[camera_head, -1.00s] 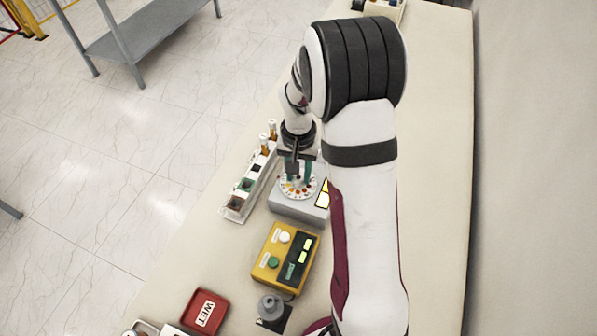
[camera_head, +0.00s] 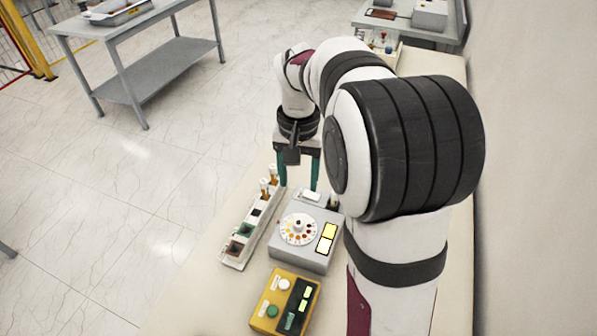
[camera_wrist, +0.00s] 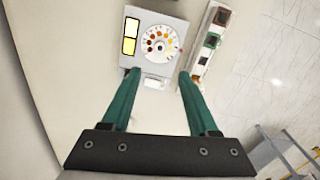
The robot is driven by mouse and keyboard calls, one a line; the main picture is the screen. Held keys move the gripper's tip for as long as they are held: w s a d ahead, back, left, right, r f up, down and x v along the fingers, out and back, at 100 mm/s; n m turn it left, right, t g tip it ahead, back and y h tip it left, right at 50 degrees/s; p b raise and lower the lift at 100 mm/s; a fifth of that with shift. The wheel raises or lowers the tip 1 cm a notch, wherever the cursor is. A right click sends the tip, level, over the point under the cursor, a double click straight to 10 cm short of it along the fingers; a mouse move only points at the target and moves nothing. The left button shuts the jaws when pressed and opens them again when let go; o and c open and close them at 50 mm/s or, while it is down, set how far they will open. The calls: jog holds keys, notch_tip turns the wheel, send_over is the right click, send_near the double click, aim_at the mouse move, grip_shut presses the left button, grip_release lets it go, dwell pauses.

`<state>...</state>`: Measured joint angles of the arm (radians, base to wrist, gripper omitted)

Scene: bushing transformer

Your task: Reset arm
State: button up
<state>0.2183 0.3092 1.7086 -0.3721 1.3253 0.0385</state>
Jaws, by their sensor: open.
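My gripper (camera_head: 299,186) is open, with its two green fingers spread and nothing between them. It is raised above the table, over the far end of a grey box with a round colour dial (camera_head: 299,229). The grey box (camera_head: 290,255) has two lit yellow panels on its right side in the head view. In the wrist view my gripper (camera_wrist: 158,75) points toward the box's near edge, and the dial (camera_wrist: 159,44) lies beyond the fingertips, clear of them.
A white rack (camera_head: 236,262) with coloured blocks and two amber vials (camera_head: 268,184) stands left of the grey box. A yellow control box (camera_head: 285,300) sits in front. A grey shelf table (camera_head: 150,75) stands on the floor at the back left.

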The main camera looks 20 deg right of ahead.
jog(key=shift+r, duration=0.7)
jog(key=s+a+y, duration=0.1)
jog(key=s+a, duration=0.5)
jog(key=s, duration=0.6)
jog(key=s+a+f+n, duration=0.1)
jog(key=s+a, duration=0.4)
jog(key=s, duration=0.7)
jog(key=shift+s+a+f+n+y, duration=0.2)
jog(key=shift+s+a+n+y, duration=0.1)
jog(key=shift+s+a+y, duration=0.1)
